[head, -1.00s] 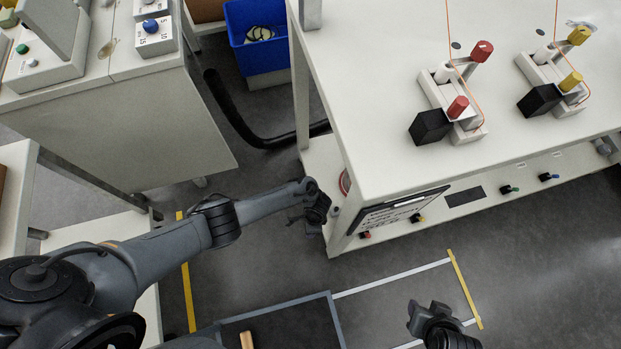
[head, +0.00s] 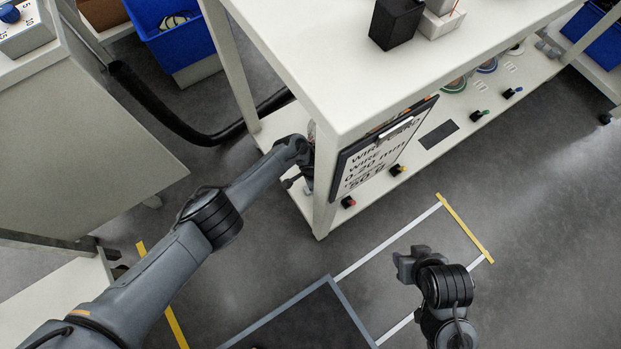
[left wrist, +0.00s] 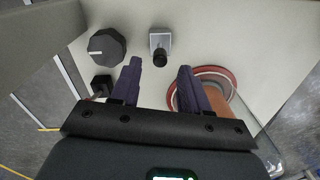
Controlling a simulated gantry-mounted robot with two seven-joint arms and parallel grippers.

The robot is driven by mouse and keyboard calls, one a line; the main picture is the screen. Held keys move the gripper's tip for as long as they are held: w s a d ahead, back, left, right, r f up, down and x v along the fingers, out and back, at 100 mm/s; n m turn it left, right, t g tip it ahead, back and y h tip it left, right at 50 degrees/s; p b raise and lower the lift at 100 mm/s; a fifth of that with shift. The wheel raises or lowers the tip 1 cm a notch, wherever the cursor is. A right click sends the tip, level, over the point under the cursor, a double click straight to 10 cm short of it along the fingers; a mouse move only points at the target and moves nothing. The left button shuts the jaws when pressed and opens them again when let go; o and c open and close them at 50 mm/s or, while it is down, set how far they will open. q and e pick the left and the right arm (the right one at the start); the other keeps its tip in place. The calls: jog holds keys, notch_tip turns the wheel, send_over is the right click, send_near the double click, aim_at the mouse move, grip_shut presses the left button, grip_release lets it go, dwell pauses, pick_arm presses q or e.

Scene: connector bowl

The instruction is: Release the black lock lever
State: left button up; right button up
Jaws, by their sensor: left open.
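My left gripper (left wrist: 160,82) is open, with two dark purple fingers and nothing between them. In the left wrist view, a small grey metal bracket with a black cylindrical part (left wrist: 160,52) stands just beyond the gap between the fingertips, apart from them. It may be the black lock lever, but I cannot tell for sure. A black many-sided knob (left wrist: 107,46) lies to its left. In the head view, the left gripper is at the end of the workbench's lower shelf, partly hidden by my wrist. My right gripper (head: 405,264) hangs over open floor; its finger state is unclear.
A red wire spool (left wrist: 208,72) is close by the right finger. The white workbench (head: 300,60) overhangs the lower shelf (head: 440,150), with a leg near my left wrist. Open floor lies in front.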

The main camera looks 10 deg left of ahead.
pick_arm(q)
jog(key=shift+w+f+b, duration=0.15)
jog(key=shift+f+b, duration=1.65)
jog(key=shift+f, duration=0.75)
pick_arm(e)
jog(key=shift+f, duration=2.4)
